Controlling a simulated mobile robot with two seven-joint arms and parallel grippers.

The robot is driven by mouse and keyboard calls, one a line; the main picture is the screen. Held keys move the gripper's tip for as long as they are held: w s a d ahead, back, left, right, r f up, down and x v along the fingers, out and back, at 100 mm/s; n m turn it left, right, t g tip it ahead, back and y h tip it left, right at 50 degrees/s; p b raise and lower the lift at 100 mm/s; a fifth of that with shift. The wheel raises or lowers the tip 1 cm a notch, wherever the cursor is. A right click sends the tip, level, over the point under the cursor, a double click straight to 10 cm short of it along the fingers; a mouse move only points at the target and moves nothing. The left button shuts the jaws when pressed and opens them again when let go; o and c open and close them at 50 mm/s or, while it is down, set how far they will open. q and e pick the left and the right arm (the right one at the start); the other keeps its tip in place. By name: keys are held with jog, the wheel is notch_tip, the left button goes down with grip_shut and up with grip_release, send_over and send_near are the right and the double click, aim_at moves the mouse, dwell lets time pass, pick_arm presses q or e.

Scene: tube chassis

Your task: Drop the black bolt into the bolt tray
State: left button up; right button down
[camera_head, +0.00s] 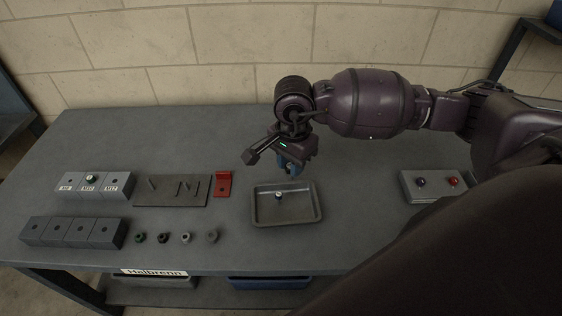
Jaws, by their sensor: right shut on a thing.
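The bolt tray (315,216) is a shallow grey tray with a raised rim, in the middle of the table. A small fastener with a bright top (278,196) is in it. My right gripper (290,171) points down above the tray's far edge. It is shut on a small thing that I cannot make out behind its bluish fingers. A small black fastener (163,238) stands on the table at front left; I cannot tell if it is a bolt or a nut. My left gripper is not in view.
Green (139,238) and grey (186,238) fasteners stand beside grey blocks (75,232). Behind are labelled blocks (92,186), a board with pins (170,191) and a red bracket (223,184). A button box (432,186) stands at right.

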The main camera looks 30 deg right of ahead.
jog(key=shift+s+d, duration=0.2)
jog(key=shift+f+b, duration=0.3)
jog(key=shift+f, duration=0.45)
notch_tip(320, 180, down, 4)
jog(key=shift+f+b, duration=0.25)
jog(key=shift+b, duration=0.6)
jog(key=c, duration=0.8)
grip_release()
